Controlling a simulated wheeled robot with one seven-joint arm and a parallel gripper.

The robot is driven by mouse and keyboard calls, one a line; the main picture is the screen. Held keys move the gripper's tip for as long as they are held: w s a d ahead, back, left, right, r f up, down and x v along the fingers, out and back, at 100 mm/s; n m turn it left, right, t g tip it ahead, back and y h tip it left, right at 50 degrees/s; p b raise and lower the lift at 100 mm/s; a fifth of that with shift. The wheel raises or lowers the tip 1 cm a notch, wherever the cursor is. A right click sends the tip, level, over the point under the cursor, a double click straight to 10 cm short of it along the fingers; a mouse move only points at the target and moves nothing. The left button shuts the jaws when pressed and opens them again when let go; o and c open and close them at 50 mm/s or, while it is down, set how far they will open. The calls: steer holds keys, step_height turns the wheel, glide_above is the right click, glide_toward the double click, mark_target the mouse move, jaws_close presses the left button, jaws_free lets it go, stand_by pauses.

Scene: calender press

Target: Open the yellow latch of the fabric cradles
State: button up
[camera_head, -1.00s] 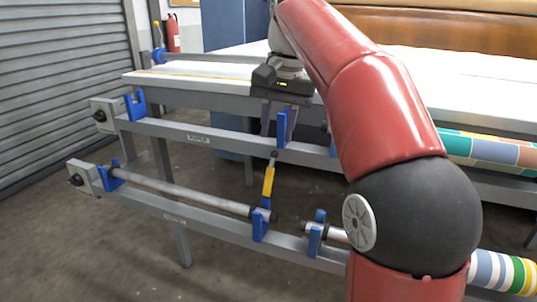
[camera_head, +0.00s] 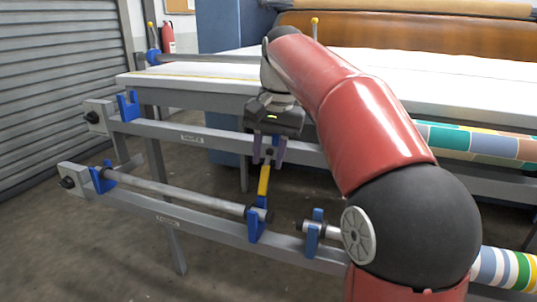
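The yellow latch (camera_head: 264,181) stands upright, tilted slightly, at the inner end of the lower rail, with a dark knob at its top. Its foot is by a blue cradle (camera_head: 257,225) that holds the end of a grey bar (camera_head: 175,192). My gripper (camera_head: 269,152) points down over the latch's top. Its two purple fingers are apart, one on each side of the knob in the picture. I cannot tell whether they touch it or are level with it in depth. An upper blue cradle behind the gripper is mostly hidden.
Another blue cradle (camera_head: 314,232) holds a roller end right of the latch. More cradles sit at the left on the upper rail (camera_head: 128,104) and lower rail (camera_head: 103,180). Yellow-topped latches stand farther back (camera_head: 150,27) (camera_head: 314,22). The white table (camera_head: 190,78) lies behind my gripper.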

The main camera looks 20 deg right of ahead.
mark_target(263, 172)
jaws_close()
steer(key=shift+s, duration=0.1)
steer(key=t+b, duration=0.1)
steer(key=s+a+t+h+b, duration=0.1)
steer(key=b, duration=0.1)
steer(key=shift+s+a+h, duration=0.2)
steer(key=shift+s+h, duration=0.1)
steer(key=shift+s+a+r+t+h+b, duration=0.3)
steer(key=shift+s+t+h+b, duration=0.2)
steer(key=shift+t+b, duration=0.25)
